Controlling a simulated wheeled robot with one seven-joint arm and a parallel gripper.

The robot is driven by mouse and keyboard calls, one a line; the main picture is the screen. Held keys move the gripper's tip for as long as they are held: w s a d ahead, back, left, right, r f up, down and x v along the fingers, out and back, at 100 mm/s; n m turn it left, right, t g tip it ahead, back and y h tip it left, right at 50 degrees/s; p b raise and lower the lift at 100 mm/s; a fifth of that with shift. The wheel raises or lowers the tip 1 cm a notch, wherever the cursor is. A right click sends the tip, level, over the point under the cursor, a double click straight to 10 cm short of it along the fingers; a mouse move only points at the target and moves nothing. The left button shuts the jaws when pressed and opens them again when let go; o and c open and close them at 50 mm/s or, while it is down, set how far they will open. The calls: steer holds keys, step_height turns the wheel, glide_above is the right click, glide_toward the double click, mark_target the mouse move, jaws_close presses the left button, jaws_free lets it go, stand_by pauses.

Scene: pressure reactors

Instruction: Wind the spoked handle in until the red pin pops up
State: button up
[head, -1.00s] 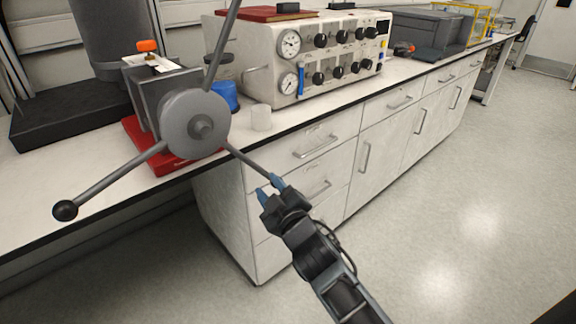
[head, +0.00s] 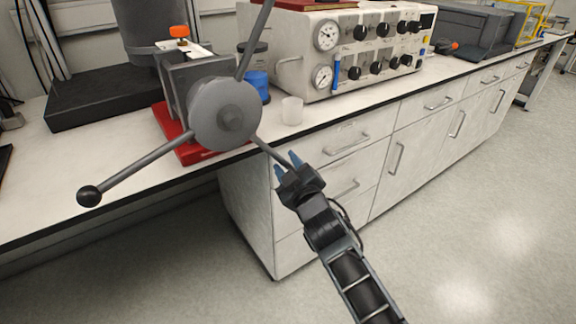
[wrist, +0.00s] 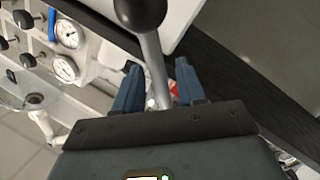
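The spoked handle (head: 226,116) is a grey hub with three visible spokes on the front of a grey clamp device on a red base (head: 197,153). One spoke points up, one points lower left with a black ball, and one points lower right to my gripper. An orange-red knob (head: 180,31) sits on top of the device; I cannot make out a separate red pin. My gripper (head: 286,163) is open at the lower-right spoke. In the wrist view a spoke with a dark ball (wrist: 140,12) lies between the parted blue fingers (wrist: 158,85), with gaps visible.
The white bench (head: 130,182) has drawers (head: 345,145) below and close behind my gripper. A white cup (head: 292,110), a blue-lidded container (head: 258,84) and a gauge panel (head: 345,50) stand right of the handle. The floor (head: 470,220) at right is clear.

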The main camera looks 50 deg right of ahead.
steer(key=shift+c, duration=0.2)
jaws_close()
stand_by(0.5)
